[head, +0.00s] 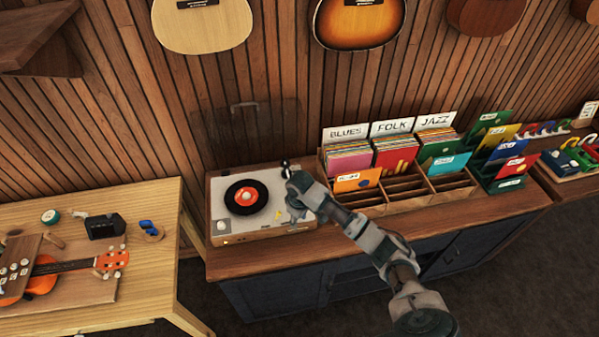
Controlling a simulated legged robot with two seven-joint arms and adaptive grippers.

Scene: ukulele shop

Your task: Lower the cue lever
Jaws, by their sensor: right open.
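A record player (232,228) with a wooden case and pale top stands on the left end of the dark cabinet. A black record with an orange label (248,198) lies on it. My right arm reaches in from the lower right, and my right gripper (294,211) is over the right side of the player's top, open and empty. A small dark part (285,168) shows at the player's back right corner, beside my wrist. The cue lever cannot be made out; it is too small or hidden by my gripper. I cannot tell whether the gripper touches the player. My left gripper is not in view.
The player's clear lid (246,130) stands raised behind it. A light wooden workbench (150,215) with a small ukulele (45,275) is at left. Guitars hang on the wall.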

